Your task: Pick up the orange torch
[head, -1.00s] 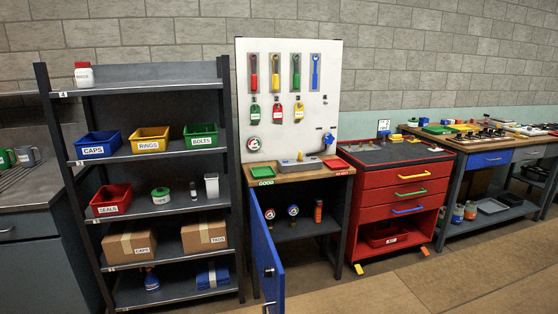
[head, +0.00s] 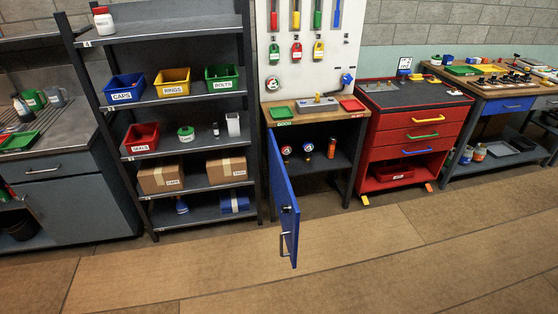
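The orange torch (head: 331,148) stands upright inside the open cabinet under the small workbench (head: 341,125), on the cabinet's inner shelf (head: 318,167). It is at the right of two round gauge-like items (head: 308,148) (head: 287,151). The blue cabinet door (head: 284,198) is swung open toward me on the left side of the opening. Neither of my grippers is in the head view.
A grey shelving rack (head: 250,130) with bins and boxes stands left of the cabinet. A red drawer unit (head: 412,140) stands to the right. The open door juts into the floor space. The floor (head: 390,255) in front is clear.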

